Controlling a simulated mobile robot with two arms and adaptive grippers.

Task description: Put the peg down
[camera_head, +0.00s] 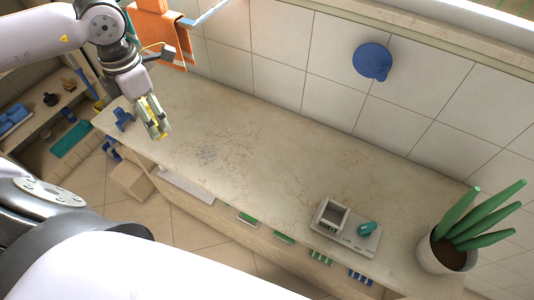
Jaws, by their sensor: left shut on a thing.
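My left gripper (158,128) hangs over the left end of the stone counter (250,140), fingers pointing down. It is shut on a slim yellow piece, which I take to be the peg (152,103). The fingers hide much of the peg. I cannot tell whether its lower end touches the counter. My right gripper is not in view.
A small blue object (123,118) sits left of the gripper. A tray (348,243) with a square box (331,216) and a teal item (367,228) lies right of centre. A potted plant (440,252) stands at the right end. The counter's middle is clear.

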